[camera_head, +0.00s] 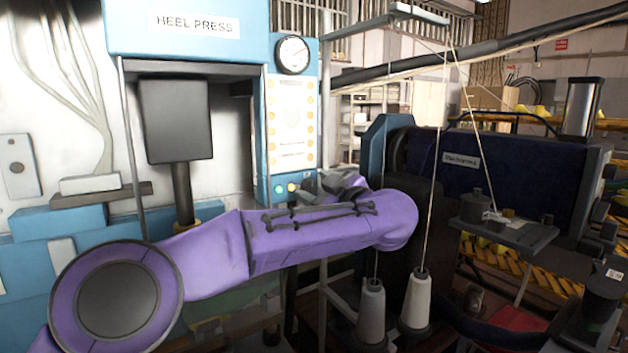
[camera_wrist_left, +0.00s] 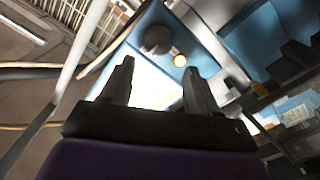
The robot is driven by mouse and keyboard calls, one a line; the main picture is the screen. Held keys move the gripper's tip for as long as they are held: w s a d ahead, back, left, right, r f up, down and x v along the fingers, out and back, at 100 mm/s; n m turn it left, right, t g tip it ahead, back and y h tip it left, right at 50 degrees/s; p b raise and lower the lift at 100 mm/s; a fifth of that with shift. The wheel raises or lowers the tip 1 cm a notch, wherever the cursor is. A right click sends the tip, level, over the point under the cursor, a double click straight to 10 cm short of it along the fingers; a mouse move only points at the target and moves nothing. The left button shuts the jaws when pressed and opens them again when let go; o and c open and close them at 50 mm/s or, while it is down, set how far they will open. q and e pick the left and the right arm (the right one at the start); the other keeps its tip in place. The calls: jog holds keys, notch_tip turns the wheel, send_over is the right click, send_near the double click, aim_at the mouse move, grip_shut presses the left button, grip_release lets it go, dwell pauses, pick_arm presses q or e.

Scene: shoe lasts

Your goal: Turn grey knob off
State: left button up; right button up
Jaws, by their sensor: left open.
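The grey knob (camera_wrist_left: 157,40) is a dark round knob on a blue panel, just beyond my fingertips in the left wrist view. The knob appears ahead of the gap, apart from the fingers. In the head view my left gripper (camera_head: 330,184) is at the right side of the heel press's control panel (camera_head: 280,188), partly hidden by my purple forearm. I cannot make out the knob there. My right gripper is not in view.
The blue heel press (camera_head: 190,45) fills the left, with a gauge (camera_head: 291,55) above its panel. Thread cones (camera_head: 416,300) and a thin upright pole stand at the right of my arm. A dark machine (camera_head: 500,165) stands farther right.

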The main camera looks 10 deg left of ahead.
aim_at(316, 190)
pick_arm(q)
jog(key=w, duration=0.1)
jog(key=w+f, duration=0.1)
jog(key=w, duration=0.1)
jog(key=w+a+f, duration=0.1)
jog(key=shift+w+f, duration=0.1)
jog(key=shift+w, duration=0.15)
jog(key=shift+s+r, duration=0.2)
jog(key=shift+s, duration=0.1)
jog(key=shift+s+r, duration=0.25)
jog(key=shift+s, duration=0.2)
jog(key=shift+c, duration=1.2)
jog(key=shift+s, duration=0.15)
jog(key=c, duration=0.8)
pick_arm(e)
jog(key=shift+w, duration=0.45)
